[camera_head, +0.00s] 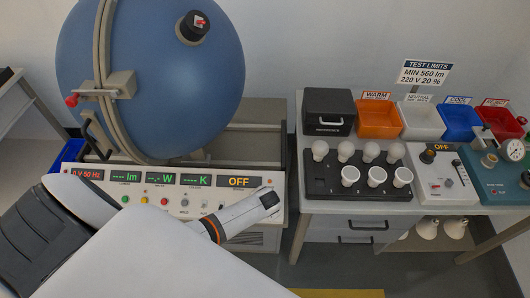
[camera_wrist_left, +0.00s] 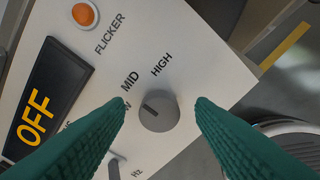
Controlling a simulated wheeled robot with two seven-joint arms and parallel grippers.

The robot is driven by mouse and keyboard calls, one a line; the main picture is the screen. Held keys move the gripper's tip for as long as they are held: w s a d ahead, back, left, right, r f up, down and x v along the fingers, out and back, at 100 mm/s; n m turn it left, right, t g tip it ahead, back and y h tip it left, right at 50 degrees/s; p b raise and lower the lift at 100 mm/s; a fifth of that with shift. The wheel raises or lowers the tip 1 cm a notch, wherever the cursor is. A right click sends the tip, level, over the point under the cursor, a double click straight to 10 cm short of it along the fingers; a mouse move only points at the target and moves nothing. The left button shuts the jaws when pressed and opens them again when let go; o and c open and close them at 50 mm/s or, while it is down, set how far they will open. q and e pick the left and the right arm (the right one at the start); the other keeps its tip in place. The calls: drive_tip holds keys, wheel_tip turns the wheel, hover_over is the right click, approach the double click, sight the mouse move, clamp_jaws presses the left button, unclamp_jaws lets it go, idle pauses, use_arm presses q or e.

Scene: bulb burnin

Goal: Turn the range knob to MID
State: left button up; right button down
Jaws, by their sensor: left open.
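The range knob (camera_wrist_left: 159,111) is a grey round dial on a pale panel (camera_wrist_left: 205,45). Its dark pointer mark aims up-left in the left wrist view, at a mostly covered label ending in W, below MID (camera_wrist_left: 130,80) and HIGH (camera_wrist_left: 162,64). My left gripper (camera_wrist_left: 160,103) is open, with one green finger on each side of the knob and a visible gap on both sides. In the head view my left gripper (camera_head: 268,199) is at the right end of the console (camera_head: 150,203), hiding the knob. My right gripper is not in view.
An amber OFF display (camera_wrist_left: 40,103) and an orange FLICKER lamp (camera_wrist_left: 85,14) share the panel. A large blue sphere (camera_head: 190,80) stands behind the console. The table (camera_head: 345,207) at the right carries bulbs, coloured bins and test units.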

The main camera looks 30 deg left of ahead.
use_arm(q)
drive_tip(key=v, duration=1.1)
drive_tip(key=shift+p, duration=0.45)
drive_tip(key=s+f+h+b, duration=0.1)
drive_tip(key=s+f+b, duration=0.1)
drive_tip(key=s+f, duration=0.35)
drive_tip(key=s+f+g+b, duration=0.1)
drive_tip(key=s+f, duration=0.2)
drive_tip(key=f, duration=0.6)
drive_tip(key=s+f+h+b, duration=0.1)
drive_tip(key=s+f+b, duration=0.1)
drive_tip(key=s+f, duration=0.35)
drive_tip(key=s+d+f+b, duration=0.1)
drive_tip(key=s+f+b, duration=0.1)
drive_tip(key=s+f, duration=0.6)
drive_tip(key=s+f+n+g+h+b, duration=0.1)
drive_tip(key=s+f+b, duration=0.1)
drive_tip(key=s+f, duration=0.6)
drive_tip(key=s, duration=0.4)
drive_tip(key=shift+s+d+g, duration=0.25)
drive_tip(key=shift+d+g, duration=0.05)
drive_tip(key=shift+d, duration=0.1)
